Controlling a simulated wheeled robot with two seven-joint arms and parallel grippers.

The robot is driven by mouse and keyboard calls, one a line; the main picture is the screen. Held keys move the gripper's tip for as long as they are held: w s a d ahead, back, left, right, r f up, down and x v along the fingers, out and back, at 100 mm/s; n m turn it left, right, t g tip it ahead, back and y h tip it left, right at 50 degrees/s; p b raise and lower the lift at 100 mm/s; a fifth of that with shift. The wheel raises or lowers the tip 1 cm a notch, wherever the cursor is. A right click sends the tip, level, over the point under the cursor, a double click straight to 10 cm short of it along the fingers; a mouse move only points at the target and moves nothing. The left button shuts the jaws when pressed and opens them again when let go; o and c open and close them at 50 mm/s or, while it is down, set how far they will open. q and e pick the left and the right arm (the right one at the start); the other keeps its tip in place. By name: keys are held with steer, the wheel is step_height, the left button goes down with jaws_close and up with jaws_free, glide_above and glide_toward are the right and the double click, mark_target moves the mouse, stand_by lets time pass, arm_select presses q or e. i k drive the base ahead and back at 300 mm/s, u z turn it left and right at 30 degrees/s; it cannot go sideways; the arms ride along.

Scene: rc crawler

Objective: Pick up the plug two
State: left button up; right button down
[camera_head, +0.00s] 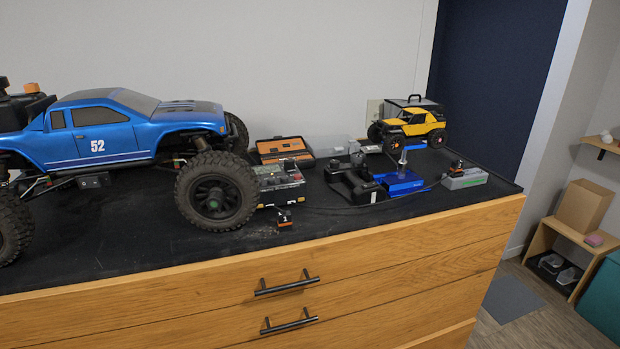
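A small black and orange plug (285,217) marked with a white 1 stands near the front edge of the black dresser top. A similar small dark plug with some orange (458,166) sits at the grey block (466,179) on the right; it is too small to read a number on it. I cannot tell for sure that it is plug two. A thin dark cable runs between the area of the first plug and the grey block. Neither of my grippers is in view.
A large blue truck marked 52 (98,138) fills the left of the dresser top (150,240). A charger-like box (278,180), black controller (352,182), blue stand (400,181), orange-edged case (284,149) and yellow crawler (411,124) crowd the middle. The front strip is mostly clear.

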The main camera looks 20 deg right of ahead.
mark_target(455, 164)
steer(key=u, duration=0.05)
steer(key=k, duration=0.25)
steer(key=z, duration=1)
steer(key=i, duration=0.9)
steer(key=z, duration=2.9)
